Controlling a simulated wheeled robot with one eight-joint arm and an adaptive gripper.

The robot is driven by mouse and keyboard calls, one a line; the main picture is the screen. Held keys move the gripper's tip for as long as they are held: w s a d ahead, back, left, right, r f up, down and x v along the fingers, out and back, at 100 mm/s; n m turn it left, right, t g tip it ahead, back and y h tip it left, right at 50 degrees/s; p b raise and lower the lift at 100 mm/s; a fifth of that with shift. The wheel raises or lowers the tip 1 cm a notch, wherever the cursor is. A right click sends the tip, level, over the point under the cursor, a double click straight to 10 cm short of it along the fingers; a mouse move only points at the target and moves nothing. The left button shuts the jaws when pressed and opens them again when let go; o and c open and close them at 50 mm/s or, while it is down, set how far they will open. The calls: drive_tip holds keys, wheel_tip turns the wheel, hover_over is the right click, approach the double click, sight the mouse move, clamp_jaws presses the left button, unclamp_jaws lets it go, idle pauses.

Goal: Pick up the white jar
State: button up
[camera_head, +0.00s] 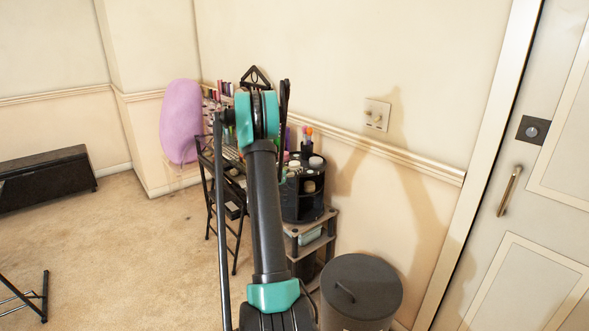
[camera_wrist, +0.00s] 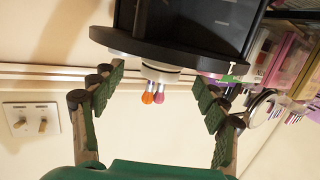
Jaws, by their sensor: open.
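In the wrist view, which looks upside down, a white jar (camera_wrist: 160,73) sits at the edge of the black round organizer (camera_wrist: 185,50). It lies in line with the gap between my fingers. My gripper (camera_wrist: 157,92) is open, with its green-padded fingers spread and nothing held. How far the fingertips are from the jar is hard to tell. In the head view, the black organizer (camera_head: 304,204) stands right of my arm, with small pale-lidded containers on top. I cannot tell which of these is the same jar. My arm hides most of my gripper there.
Orange and pink brush tips (camera_wrist: 153,98) show close to the jar. The organizer stands on a grey shelf stand (camera_head: 308,243) against the wall, beside a cluttered desk. A grey lidded bin (camera_head: 362,289) is in front. Open carpet (camera_head: 140,235) lies to the left.

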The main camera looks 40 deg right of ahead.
sight(292, 167)
drive_tip(key=x, duration=0.5)
drive_tip(key=shift+a+f, duration=0.1)
drive_tip(key=shift+f, duration=0.05)
drive_tip(key=c, duration=1.3)
